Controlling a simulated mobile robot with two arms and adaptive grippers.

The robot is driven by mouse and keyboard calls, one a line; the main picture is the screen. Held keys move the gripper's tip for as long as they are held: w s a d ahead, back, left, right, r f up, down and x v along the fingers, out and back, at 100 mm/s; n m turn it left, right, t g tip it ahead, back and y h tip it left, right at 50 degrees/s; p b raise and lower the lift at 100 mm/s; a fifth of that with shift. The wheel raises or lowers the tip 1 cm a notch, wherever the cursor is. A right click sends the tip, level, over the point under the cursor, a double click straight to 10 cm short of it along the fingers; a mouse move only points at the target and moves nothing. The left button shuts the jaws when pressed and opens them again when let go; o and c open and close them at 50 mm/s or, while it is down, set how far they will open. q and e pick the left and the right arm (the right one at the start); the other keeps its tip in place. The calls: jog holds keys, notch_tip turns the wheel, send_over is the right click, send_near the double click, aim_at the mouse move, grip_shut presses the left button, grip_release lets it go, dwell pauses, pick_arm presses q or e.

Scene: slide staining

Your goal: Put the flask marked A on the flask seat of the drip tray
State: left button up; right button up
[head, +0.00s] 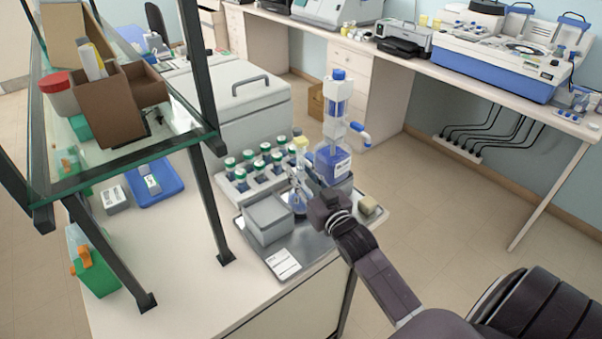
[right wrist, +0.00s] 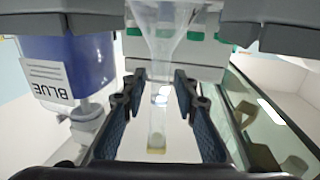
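A clear conical flask (head: 298,203) with some blue at its bottom stands at the metal drip tray (head: 305,248), just left of my right gripper (head: 306,190). I cannot read a mark A on it. In the right wrist view, which is upside down, the clear flask (right wrist: 160,45) has its narrow neck between the two dark fingers of my right gripper (right wrist: 160,95). The fingers look open, with a gap on each side of the neck. The flask seat cannot be made out. My left gripper is not in view.
A grey box (head: 268,219) and a white label card (head: 283,263) are on the tray. A rack of green-capped bottles (head: 255,170) stands behind. A tall dispenser with a blue bottle (head: 332,164) stands close behind my gripper. A glass shelf (head: 130,145) overhangs the left.

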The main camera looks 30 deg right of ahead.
jog(key=shift+r, duration=0.2)
jog(key=shift+s+f, duration=0.1)
jog(key=shift+s, duration=0.1)
jog(key=s+a+b, duration=0.1)
jog(key=s+b, duration=0.1)
jog(key=s, duration=0.9)
jog(key=shift+s+a, duration=0.2)
jog(key=shift+s, duration=0.05)
